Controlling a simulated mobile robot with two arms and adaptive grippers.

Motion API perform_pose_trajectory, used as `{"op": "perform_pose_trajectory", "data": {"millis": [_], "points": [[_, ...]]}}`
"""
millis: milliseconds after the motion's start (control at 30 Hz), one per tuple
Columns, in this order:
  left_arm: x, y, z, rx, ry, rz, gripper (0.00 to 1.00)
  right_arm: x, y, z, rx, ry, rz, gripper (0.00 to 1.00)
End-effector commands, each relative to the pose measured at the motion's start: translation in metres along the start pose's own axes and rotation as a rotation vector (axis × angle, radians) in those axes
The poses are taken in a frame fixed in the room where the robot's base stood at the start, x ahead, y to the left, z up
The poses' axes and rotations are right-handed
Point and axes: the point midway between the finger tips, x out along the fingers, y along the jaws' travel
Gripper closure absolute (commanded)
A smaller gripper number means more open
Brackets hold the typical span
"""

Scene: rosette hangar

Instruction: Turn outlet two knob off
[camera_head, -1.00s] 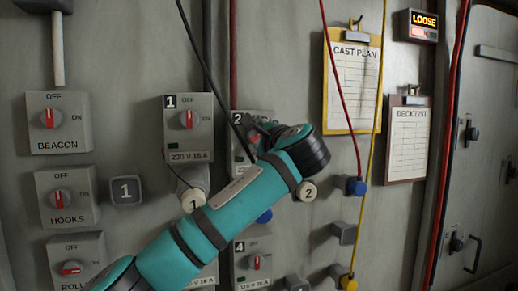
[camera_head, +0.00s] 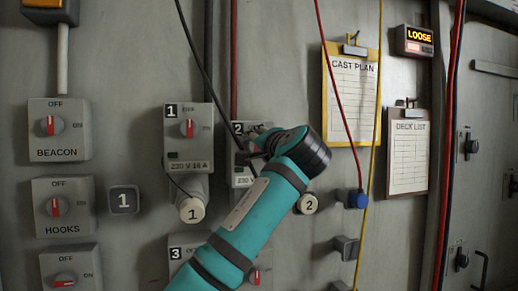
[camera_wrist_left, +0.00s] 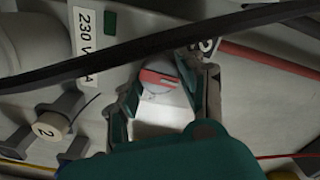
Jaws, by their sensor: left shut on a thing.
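The outlet two box (camera_head: 240,180) is on the wall in the head view, mostly hidden behind my left arm. Its knob (camera_wrist_left: 158,82) shows in the left wrist view, a pale round knob with a red bar. The bar lies nearly level in that picture, roughly along the length of the box. My left gripper (camera_wrist_left: 162,92) has one finger on each side of the knob and is shut on it. In the head view the left gripper (camera_head: 262,143) is at the upper part of the box, its fingers largely hidden by the wrist. My right gripper is not in view.
The outlet 1 box (camera_head: 188,138) is just left, with plug 1 (camera_head: 191,210) below it. Plug 2 (camera_head: 307,204) sits to the right. A black cable (camera_wrist_left: 150,50) crosses close in front of the left gripper. A red cable (camera_head: 335,80) hangs near the clipboard (camera_head: 350,95).

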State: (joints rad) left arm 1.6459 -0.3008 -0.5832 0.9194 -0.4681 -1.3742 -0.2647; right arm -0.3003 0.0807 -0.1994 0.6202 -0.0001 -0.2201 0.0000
Motion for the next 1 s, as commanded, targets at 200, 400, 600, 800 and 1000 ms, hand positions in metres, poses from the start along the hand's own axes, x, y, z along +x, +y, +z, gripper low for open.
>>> {"op": "perform_pose_trajectory", "data": {"millis": [200,400,600,800,1000], "points": [[0.0008,0.0041,0.0016,-0.062,-0.005,0.008,0.93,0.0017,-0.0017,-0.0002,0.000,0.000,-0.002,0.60],[0.0008,0.0039,0.0016,-0.080,-0.006,0.008,0.93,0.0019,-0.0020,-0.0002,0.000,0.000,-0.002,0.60],[0.0009,0.0041,0.0018,-0.082,-0.006,0.008,0.93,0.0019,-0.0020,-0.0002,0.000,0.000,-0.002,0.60],[0.0008,0.0042,0.0017,-0.081,-0.006,0.009,0.52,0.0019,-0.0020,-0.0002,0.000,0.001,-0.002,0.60],[0.0005,0.0022,0.0011,-0.081,-0.003,0.005,0.37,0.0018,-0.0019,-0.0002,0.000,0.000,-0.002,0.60]]}}
